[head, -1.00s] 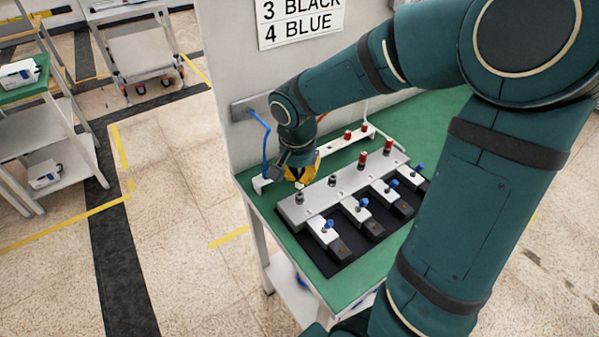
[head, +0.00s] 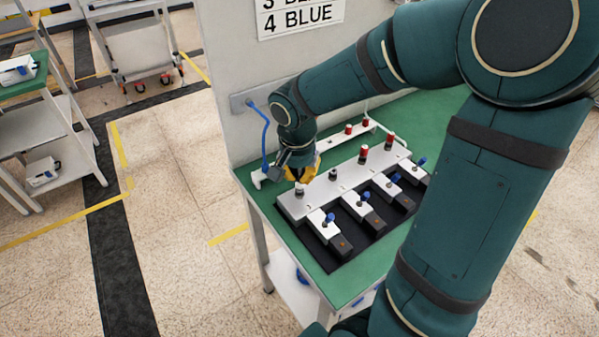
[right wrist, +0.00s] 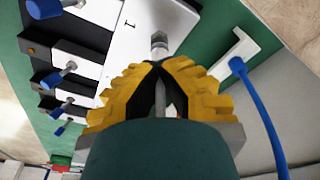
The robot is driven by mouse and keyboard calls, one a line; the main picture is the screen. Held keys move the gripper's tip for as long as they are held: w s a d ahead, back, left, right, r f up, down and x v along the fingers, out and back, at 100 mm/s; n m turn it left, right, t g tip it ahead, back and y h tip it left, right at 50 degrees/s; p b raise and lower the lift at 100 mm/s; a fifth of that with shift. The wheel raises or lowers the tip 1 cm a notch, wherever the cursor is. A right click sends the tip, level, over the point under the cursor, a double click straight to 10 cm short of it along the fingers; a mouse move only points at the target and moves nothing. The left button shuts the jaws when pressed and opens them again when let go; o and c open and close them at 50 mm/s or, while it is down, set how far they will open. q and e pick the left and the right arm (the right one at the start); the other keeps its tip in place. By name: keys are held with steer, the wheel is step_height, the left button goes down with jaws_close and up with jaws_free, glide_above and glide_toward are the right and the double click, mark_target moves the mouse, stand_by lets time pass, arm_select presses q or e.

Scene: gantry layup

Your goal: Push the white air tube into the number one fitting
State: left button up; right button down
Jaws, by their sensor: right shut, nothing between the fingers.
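My right gripper (head: 300,178) is shut just behind the fitting nearest the left end of the pale block (head: 345,184). In the right wrist view, the yellow fingers (right wrist: 158,66) close together beside a metal fitting (right wrist: 159,42) next to a "1" mark. The number one fitting also shows in the head view (head: 299,189), upright in front of the fingers. A thin white tube (head: 367,106) shows behind the block by the wall panel; its free end is not clear. A pale grey strip shows between the fingers in the wrist view; I cannot tell what it is. My left gripper is out of view.
Blue-handled valves (head: 330,217) sit in front on a black mat. Green table (head: 355,285) is clear at the front.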

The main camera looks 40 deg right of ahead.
steer(key=shift+f, duration=0.25)
steer(key=c, duration=1.1)
jaws_free()
steer(key=shift+o, duration=0.2)
steer(key=shift+r, duration=0.1)
step_height(320, 180, up, 12)
steer(key=a, duration=0.1)
steer(key=shift+s+a, duration=0.15)
steer(key=shift+s, duration=0.2)
